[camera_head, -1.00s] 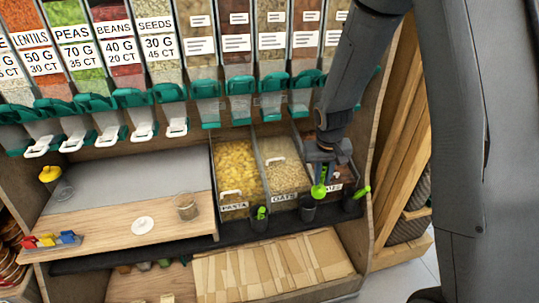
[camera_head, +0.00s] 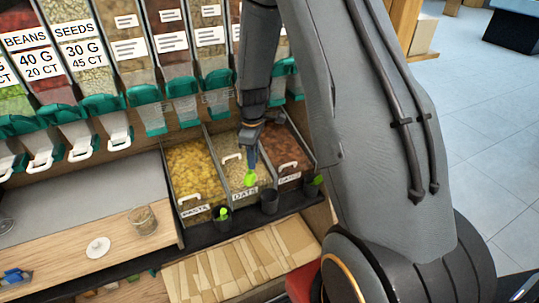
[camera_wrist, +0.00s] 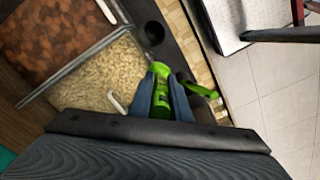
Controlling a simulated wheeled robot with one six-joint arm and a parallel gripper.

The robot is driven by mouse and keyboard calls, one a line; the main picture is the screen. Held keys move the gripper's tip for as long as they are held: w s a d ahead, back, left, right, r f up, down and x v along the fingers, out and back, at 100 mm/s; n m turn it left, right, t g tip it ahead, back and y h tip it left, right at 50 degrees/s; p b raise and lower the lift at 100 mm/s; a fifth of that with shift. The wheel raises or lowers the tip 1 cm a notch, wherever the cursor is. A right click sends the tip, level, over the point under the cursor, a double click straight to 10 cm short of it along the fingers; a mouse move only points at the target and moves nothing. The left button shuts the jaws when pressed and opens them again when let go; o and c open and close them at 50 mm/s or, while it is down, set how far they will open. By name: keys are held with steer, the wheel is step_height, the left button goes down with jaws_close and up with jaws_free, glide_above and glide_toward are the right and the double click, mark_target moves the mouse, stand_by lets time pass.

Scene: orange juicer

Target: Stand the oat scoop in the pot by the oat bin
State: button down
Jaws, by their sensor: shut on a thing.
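My gripper (camera_head: 252,150) is shut on the green oat scoop (camera_head: 249,179) and holds it over the front of the oat bin (camera_head: 237,186). In the wrist view the scoop (camera_wrist: 161,100) sits between the two fingertips (camera_wrist: 162,88); its lower end is not clear. The dark pot by the oat bin (camera_head: 270,203) stands in front and slightly right of the scoop, apart from it. An empty dark pot mouth (camera_wrist: 152,33) shows above the fingers in the wrist view.
The pasta bin (camera_head: 193,170) is left, the dates bin (camera_head: 283,150) right. Their pots (camera_head: 222,223) and (camera_head: 314,190) hold green scoops. Teal-handled dispensers (camera_head: 182,85) hang above. A glass jar (camera_head: 143,220) and white lid (camera_head: 98,247) lie on the wooden counter.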

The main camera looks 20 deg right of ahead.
steer(key=d+f+n+h+p, duration=0.1)
steer(key=d+n+p, duration=0.1)
steer(key=d+n, duration=0.6)
steer(key=shift+a+f+n+b, duration=0.4)
steer(key=shift+f+b, duration=1)
steer(key=shift+f, duration=0.95)
steer(key=shift+a+f+n+b, duration=0.35)
steer(key=shift+f+b, duration=1)
steer(key=shift+f, duration=1.05)
steer(key=shift+a+f+n+b, duration=0.4)
steer(key=shift+f+b, duration=1)
steer(key=shift+f, duration=0.95)
steer(key=shift+d, duration=0.1)
steer(key=c, duration=1)
jaws_free()
steer(key=shift+s, duration=0.1)
steer(key=shift+w+r, duration=0.1)
steer(key=shift+w, duration=0.15)
steer(key=shift+c, duration=0.5)
